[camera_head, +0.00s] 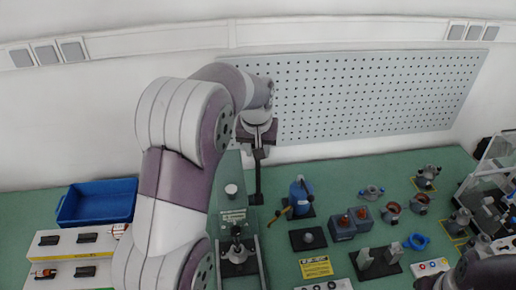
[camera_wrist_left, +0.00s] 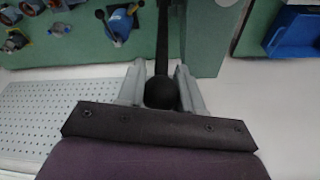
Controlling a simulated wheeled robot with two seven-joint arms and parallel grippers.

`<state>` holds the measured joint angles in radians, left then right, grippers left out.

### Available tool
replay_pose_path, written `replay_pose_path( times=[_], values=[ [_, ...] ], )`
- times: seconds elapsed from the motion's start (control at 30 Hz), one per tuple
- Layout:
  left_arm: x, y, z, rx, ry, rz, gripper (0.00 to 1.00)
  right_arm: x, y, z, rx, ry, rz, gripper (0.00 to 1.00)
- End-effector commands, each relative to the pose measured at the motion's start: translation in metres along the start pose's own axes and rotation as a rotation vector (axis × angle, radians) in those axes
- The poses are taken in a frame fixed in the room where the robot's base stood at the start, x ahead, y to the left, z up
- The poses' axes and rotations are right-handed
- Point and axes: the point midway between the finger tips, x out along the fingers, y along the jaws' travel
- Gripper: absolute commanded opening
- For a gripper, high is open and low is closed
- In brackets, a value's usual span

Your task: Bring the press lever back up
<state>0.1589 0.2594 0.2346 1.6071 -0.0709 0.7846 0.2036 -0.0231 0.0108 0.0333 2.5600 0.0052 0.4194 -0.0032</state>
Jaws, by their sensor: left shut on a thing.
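The press (camera_head: 232,215) is a grey-green column machine standing on the bench, partly hidden behind my left arm. Its black lever (camera_head: 258,180) runs along the column's right side up to my left gripper (camera_head: 258,138). In the left wrist view, the lever (camera_wrist_left: 162,40) ends in a round black knob (camera_wrist_left: 160,93). The knob sits between the two grey fingers of my left gripper (camera_wrist_left: 160,84), which is shut on it. The lever's far end appears raised high beside the column; its exact angle is hard to tell. My right gripper is not seen.
A blue bin (camera_head: 97,203) stands left. A perforated panel (camera_head: 370,95) is on the wall behind. Part of my right arm shows bottom right.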

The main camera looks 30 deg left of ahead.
Motion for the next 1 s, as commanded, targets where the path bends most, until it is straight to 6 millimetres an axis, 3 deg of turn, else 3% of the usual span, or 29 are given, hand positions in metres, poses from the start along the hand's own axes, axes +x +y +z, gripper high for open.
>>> replay_pose_path(
  times=[0.33, 0.37, 0.4, 0.43, 0.8, 0.97, 1.0],
  values=[
    [0.004, 0.000, 0.003, 0.001, -0.010, -0.002, 0.00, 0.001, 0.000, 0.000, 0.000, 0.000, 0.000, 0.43],
    [0.004, 0.000, 0.003, 0.001, -0.011, -0.002, 0.42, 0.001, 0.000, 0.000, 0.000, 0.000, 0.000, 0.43],
    [0.004, 0.000, 0.003, 0.001, -0.010, -0.002, 0.55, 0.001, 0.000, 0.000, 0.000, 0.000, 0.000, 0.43],
    [0.004, 0.000, 0.003, 0.001, -0.010, -0.002, 0.60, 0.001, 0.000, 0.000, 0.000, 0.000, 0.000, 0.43],
    [-0.006, 0.000, 0.001, 0.000, -0.002, 0.000, 0.60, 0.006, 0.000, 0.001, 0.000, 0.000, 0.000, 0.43],
    [-0.047, 0.000, -0.001, 0.000, 0.001, 0.000, 0.60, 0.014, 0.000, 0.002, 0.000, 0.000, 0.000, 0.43],
    [-0.070, 0.000, -0.003, 0.001, -0.004, 0.000, 0.60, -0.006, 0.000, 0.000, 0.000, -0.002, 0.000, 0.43]
  ],
)
